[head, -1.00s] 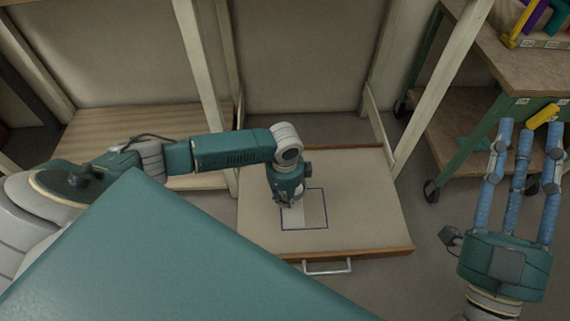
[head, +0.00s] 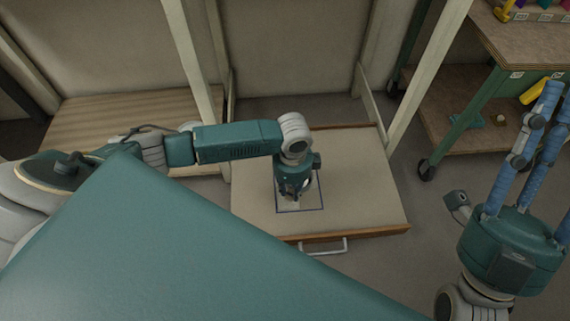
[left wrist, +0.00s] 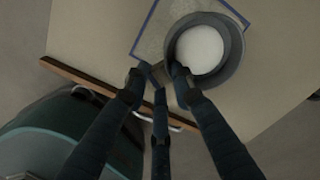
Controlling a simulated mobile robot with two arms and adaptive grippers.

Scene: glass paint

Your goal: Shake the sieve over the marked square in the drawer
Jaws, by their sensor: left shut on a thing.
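The sieve (left wrist: 238,62) is a round dark grey cup with white powder inside, seen from above in the left wrist view. My left gripper (left wrist: 163,80) is shut on the sieve at its near left side. In the head view my left gripper (head: 297,197) points down over the blue-outlined marked square (head: 300,211) and hides the sieve and much of the square. The square's outline (left wrist: 144,33) also shows in the left wrist view, with a pale greyish area inside it. The drawer (head: 365,190) is pulled out. My right gripper (head: 548,110) is open and empty at the right.
The drawer's wooden front (head: 365,232) carries a metal handle (head: 323,246). A wheeled cart (head: 455,125) stands at the right, with a yellow object (head: 533,93) on it. Pale posts (head: 428,90) rise beside the drawer. Bare drawer floor lies around the square.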

